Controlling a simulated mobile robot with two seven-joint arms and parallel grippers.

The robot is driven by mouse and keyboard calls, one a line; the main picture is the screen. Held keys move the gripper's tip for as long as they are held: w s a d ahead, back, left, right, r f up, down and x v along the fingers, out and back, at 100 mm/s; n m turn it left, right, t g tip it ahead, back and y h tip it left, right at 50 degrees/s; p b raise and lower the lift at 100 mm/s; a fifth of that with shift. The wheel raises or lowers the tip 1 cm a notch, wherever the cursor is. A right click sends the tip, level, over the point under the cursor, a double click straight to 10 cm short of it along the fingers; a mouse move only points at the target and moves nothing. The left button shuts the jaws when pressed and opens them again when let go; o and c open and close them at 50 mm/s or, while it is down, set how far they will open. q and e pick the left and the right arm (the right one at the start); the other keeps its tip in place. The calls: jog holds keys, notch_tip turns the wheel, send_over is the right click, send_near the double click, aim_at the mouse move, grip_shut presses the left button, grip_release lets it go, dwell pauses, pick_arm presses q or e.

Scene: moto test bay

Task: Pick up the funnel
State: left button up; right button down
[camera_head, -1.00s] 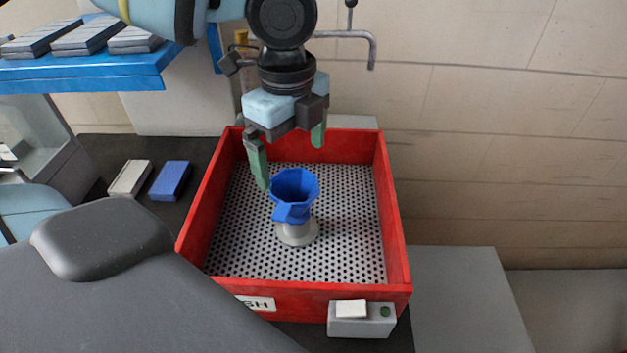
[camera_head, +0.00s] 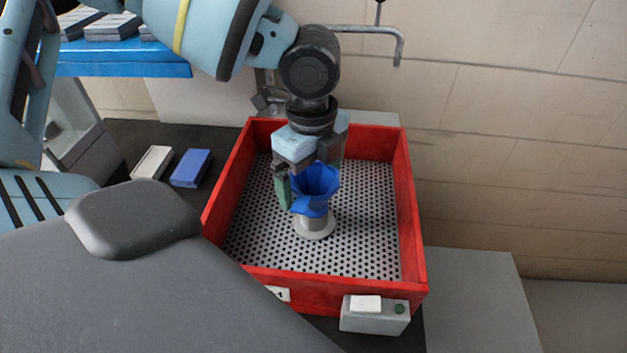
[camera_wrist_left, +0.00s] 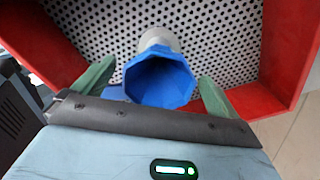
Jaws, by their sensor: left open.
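The blue funnel (camera_head: 316,184) sits upright on a grey round stand (camera_head: 314,225) inside the red tray (camera_head: 412,215) with a perforated floor. In the left wrist view the funnel (camera_wrist_left: 158,80) shows its wide mouth between the two green fingers. My left gripper (camera_head: 312,180) is open just behind and around the funnel, one finger to its left and the other partly hidden behind it. In the left wrist view my left gripper (camera_wrist_left: 155,85) has its fingers apart, with a gap visible on the right side. My right gripper is not in view.
A grey control box (camera_head: 375,314) is fixed to the tray's front. A white block (camera_head: 153,162) and a blue block (camera_head: 191,168) lie on the dark surface to the left. A blue shelf (camera_head: 125,62) stands at back left, and a metal pipe (camera_head: 385,31) hangs above.

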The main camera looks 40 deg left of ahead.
pick_arm(q)
jog(key=shift+f, duration=0.35)
jog(key=shift+c, duration=0.4)
jog(key=c, duration=1.1)
jog(key=shift+o, duration=0.2)
notch_tip(320, 180, up, 15)
jog(key=p, duration=0.3)
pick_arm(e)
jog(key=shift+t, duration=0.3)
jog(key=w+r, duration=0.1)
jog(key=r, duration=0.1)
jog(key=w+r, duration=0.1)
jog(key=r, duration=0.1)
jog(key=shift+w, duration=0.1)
pick_arm(q)
jog(key=shift+s, duration=0.1)
